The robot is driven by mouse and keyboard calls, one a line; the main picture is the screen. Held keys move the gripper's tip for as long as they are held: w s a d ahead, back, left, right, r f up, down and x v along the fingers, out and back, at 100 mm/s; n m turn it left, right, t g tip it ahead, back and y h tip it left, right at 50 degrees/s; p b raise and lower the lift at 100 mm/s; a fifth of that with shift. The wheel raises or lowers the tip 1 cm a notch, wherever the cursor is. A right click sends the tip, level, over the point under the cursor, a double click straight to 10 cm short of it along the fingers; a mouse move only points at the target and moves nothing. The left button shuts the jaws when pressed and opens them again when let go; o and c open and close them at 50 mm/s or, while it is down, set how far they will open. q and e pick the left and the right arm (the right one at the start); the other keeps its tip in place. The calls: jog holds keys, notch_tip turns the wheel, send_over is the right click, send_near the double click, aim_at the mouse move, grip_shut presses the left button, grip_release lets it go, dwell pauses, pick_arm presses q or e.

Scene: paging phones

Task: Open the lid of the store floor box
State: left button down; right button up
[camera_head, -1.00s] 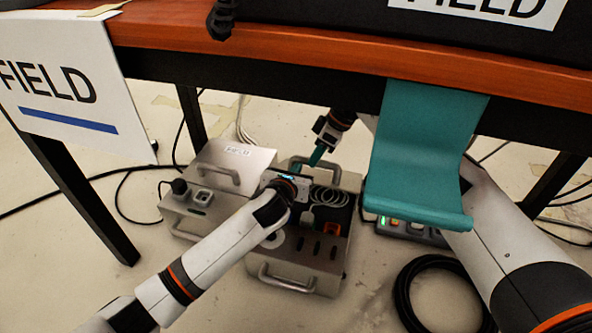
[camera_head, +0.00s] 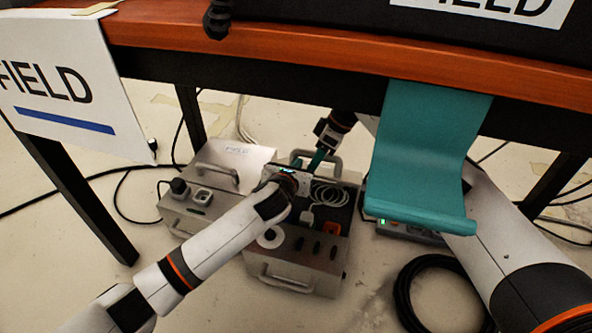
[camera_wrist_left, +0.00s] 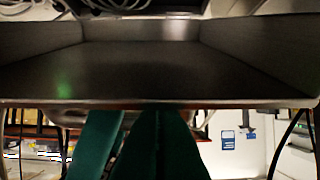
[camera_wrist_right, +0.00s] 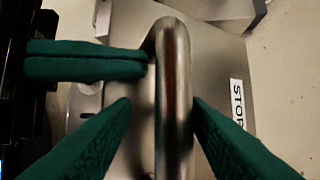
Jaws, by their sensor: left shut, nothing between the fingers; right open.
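The store floor box (camera_head: 318,264) stands on the floor under the table, its inside with a white coil showing. Its lid is raised at the back; its dark inner face (camera_wrist_left: 160,72) fills the upper left wrist view. In the right wrist view the lid's outer face (camera_wrist_right: 212,65) carries a partly cut-off "STOR" label (camera_wrist_right: 237,103). My right gripper (camera_wrist_right: 160,105) is open, its fingers on either side of the lid handle (camera_wrist_right: 173,75). My left gripper (camera_wrist_left: 140,118) is shut and empty at the lid's edge. Its closed fingers also show beside the handle in the right wrist view (camera_wrist_right: 85,62).
A second grey box (camera_head: 190,212) with a lid and handle stands close on the left. A teal cloth (camera_head: 420,150) hangs from the table edge (camera_head: 330,52). A coiled black cable (camera_head: 408,300) lies at the front right. Table legs and loose cables surround the boxes.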

pick_arm(q)
jog(key=shift+s, duration=0.1)
jog(key=shift+s+a+f, duration=0.1)
jog(key=shift+s+f, duration=0.25)
jog(key=v, duration=1.1)
jog(key=s+d+r+m+g+h, duration=0.2)
jog(key=s+r+h, duration=0.3)
jog(key=r+h, duration=0.3)
jog(key=s+d+r+m+g+h, duration=0.2)
jog(key=s+r+h, duration=0.4)
jog(key=r, duration=0.9)
jog(key=g+h, duration=0.1)
jog(key=h, duration=0.1)
jog(key=shift+s+r+h, duration=0.15)
jog(key=shift+s+h, duration=0.05)
jog(key=shift+h, duration=0.1)
pick_arm(e)
jog(key=v, duration=1.1)
jog(key=shift+d+r, duration=0.25)
jog(key=shift+r, duration=0.05)
